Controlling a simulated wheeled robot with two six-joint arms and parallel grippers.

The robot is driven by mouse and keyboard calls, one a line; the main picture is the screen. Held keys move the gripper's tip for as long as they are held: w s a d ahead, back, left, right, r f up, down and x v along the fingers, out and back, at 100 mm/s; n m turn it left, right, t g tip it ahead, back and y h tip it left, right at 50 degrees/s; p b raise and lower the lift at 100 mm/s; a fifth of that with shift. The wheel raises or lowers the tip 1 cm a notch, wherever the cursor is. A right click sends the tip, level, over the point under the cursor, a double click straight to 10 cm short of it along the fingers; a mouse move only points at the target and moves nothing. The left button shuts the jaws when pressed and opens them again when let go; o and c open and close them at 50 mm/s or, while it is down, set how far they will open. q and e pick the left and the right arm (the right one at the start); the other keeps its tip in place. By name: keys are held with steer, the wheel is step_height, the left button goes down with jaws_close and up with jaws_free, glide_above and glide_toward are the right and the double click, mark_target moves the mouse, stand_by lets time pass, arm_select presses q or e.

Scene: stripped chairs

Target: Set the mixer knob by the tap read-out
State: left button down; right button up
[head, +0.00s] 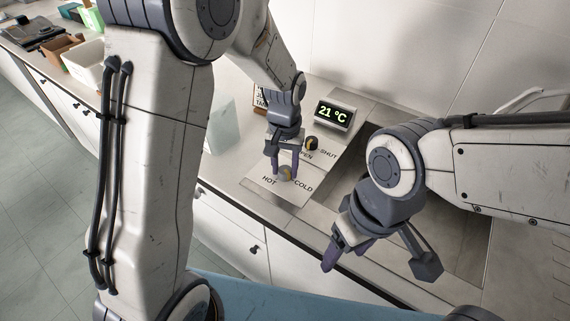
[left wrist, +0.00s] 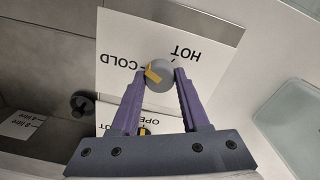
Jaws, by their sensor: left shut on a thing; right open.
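The mixer knob (left wrist: 160,76) is a grey disc with a yellow pointer, on a white plate marked HOT and COLD. In the left wrist view its pointer lies on the COLD side. My left gripper (head: 286,176) is shut on the knob, with a purple finger on each side; it also shows in the left wrist view (left wrist: 165,88). The read-out (head: 334,114) shows 21 °C in green. A dark knob with a yellow mark (head: 311,143) sits by the OPEN and SHUT labels. My right gripper (head: 346,250) is open and empty near the counter's front edge.
The sink basin (head: 455,245) lies to the right of the plates, partly behind my right arm. A clear container (head: 222,128) stands left of my left gripper. A white bin (head: 84,62) and boxes are at the far left.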

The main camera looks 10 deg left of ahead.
mark_target(285, 169)
arm_select(q)
steer(key=shift+c, duration=2)
jaws_free()
steer(key=shift+r, duration=0.15)
step_height(285, 169, up, 10)
steer(key=shift+r, duration=0.15)
steer(key=s+d+f+m, duration=0.1)
steer(key=s+d+m, duration=0.1)
steer(key=s, duration=0.9)
steer(key=s+d+f+m+h, duration=0.1)
steer(key=s+d+m, duration=0.2)
steer(key=s, duration=0.9)
steer(key=shift+s+m, duration=0.15)
steer(key=shift+m, duration=0.85)
